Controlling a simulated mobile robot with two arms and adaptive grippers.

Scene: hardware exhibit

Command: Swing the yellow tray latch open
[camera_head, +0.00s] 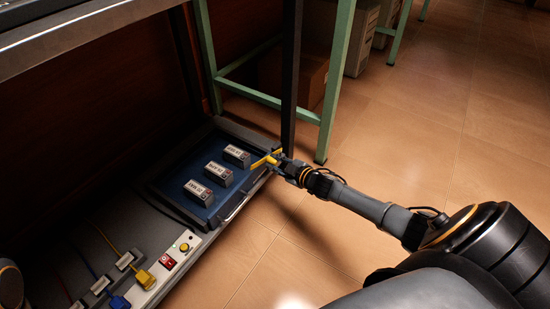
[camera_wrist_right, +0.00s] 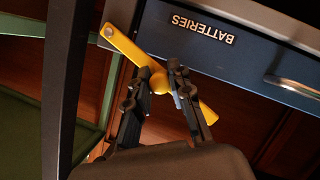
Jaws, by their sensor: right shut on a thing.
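The yellow latch (camera_head: 262,163) sits at the front corner of the battery tray (camera_head: 233,196), beside a dark upright post. In the right wrist view the latch (camera_wrist_right: 125,47) is a flat yellow bar lying diagonally, with a round pivot at its upper left end and a knob near its middle. It runs at a slant below the blue tray front (camera_wrist_right: 245,52), marked BATTERIES. My right gripper (camera_head: 279,163) reaches in from the right. In the right wrist view its fingers (camera_wrist_right: 157,72) are shut on the latch around the knob. My left gripper is not in view.
Several labelled batteries (camera_head: 218,173) stand in the tray. A power strip (camera_head: 168,265) with a red switch and plugs lies at the front left. A dark post (camera_head: 291,75) and a green table leg (camera_head: 335,85) rise behind my gripper. The tiled floor (camera_head: 420,130) is clear at right.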

